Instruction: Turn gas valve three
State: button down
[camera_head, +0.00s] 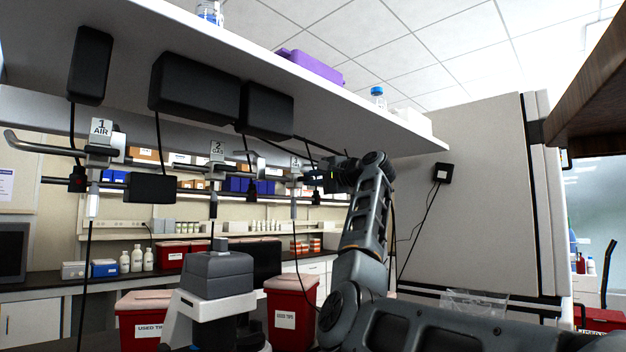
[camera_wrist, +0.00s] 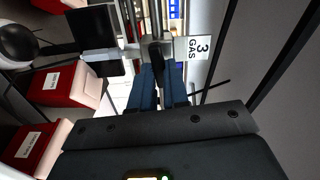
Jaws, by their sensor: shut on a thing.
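Gas valve three (camera_head: 295,179) hangs under the shelf at the centre of the head view, the farthest of three valves in a row. In the wrist view its label "3 GAS" (camera_wrist: 194,48) appears sideways, just right of the fingertips. My gripper (camera_head: 313,176) reaches the valve from the right. In the wrist view my gripper (camera_wrist: 158,66) has its two blue fingers closed on the valve's dark handle (camera_wrist: 154,47). The fingers hide part of the handle, so its exact angle is hard to tell.
Valve one, labelled "1 AIR" (camera_head: 101,132), and valve two, labelled "2 GAS" (camera_head: 217,151), are to the left. A white shelf (camera_head: 290,85) with black boxes runs above. Cables hang around the valves. Red used-tips bins (camera_head: 291,315) stand below.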

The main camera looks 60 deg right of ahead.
jog(key=shift+f+m, duration=0.1)
jog(key=shift+m, duration=0.6)
jog(key=c, duration=1.1)
grip_release()
